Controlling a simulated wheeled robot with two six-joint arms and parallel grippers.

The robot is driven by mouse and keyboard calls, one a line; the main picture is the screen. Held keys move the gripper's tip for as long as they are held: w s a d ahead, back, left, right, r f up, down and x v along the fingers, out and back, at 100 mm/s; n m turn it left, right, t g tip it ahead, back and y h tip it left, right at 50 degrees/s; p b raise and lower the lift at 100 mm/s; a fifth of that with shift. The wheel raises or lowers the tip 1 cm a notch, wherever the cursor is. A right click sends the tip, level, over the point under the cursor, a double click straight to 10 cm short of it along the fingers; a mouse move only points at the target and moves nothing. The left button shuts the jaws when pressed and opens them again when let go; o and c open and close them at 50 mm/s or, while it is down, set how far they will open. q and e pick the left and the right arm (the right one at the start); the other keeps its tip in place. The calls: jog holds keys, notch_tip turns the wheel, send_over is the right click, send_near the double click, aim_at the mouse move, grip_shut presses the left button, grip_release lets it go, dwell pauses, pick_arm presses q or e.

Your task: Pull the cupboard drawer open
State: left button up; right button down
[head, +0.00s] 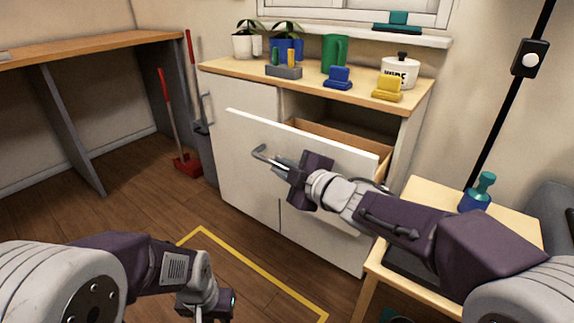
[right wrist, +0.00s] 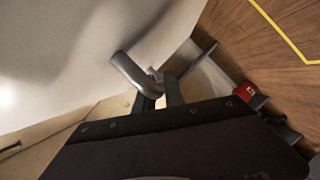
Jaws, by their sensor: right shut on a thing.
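The white cupboard (head: 246,180) stands against the wall in the head view. Its top right drawer (head: 243,131) is pulled partly out, so the brown inside shows behind its front. My right gripper (head: 281,168) is shut on the grey bar handle (head: 261,154) of this drawer. The handle's free end shows in the right wrist view (right wrist: 130,72), beside the dark fingers of my right gripper (right wrist: 161,90). My left gripper (head: 208,307) hangs low at the bottom of the head view, away from the cupboard; its fingers are not clear.
On the cupboard top stand potted plants, a green mug (head: 334,54), a white pot (head: 400,72) and blue and yellow items. A small wooden table (head: 420,195) stands close on the right. A red dustpan (head: 187,165) stands left. Yellow tape (head: 260,271) marks clear floor in front.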

jog(key=shift+s+a, duration=0.1)
jog(key=shift+s, duration=0.05)
jog(key=c, duration=1.4)
grip_release()
jog(key=shift+c, duration=0.2)
jog(key=p+v, duration=0.4)
jog(key=v, duration=0.5)
jog(key=shift+p, duration=0.3)
jog(key=shift+s, duration=0.1)
